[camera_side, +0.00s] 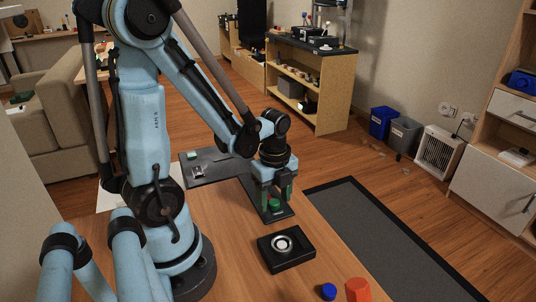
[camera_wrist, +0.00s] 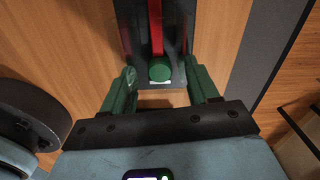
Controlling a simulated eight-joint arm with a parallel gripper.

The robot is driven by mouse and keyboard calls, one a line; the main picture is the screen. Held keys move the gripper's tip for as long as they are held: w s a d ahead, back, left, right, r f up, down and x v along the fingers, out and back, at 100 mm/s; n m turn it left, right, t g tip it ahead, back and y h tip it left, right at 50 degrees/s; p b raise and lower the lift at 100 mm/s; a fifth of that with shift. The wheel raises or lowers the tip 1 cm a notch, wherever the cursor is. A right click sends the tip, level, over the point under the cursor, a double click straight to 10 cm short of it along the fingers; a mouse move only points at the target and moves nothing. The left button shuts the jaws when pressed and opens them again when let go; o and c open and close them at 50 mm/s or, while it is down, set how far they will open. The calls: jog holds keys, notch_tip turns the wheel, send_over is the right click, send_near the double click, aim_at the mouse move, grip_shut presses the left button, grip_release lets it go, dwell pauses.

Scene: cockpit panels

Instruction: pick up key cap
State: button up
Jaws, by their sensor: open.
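My gripper (camera_side: 277,193) is open, with its two green fingers pointing down at a dark panel. A round green knob (camera_side: 275,205) stands on that panel between and just below the fingertips. In the wrist view the green knob (camera_wrist: 160,70) lies between the open fingers, apart from both, at the end of a red strip (camera_wrist: 157,25). A blue round cap (camera_side: 329,291) and a red faceted cap (camera_side: 357,290) sit at the table's front edge. I cannot tell for sure which piece is the key cap.
The dark panel (camera_side: 228,173) carries a small green-topped piece (camera_side: 192,155) and a silver switch (camera_side: 198,172). Bare wood lies left of the box.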

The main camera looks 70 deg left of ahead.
jog(key=shift+f, duration=0.2)
grip_shut()
dwell(0.3)
jog(key=shift+r, duration=0.1)
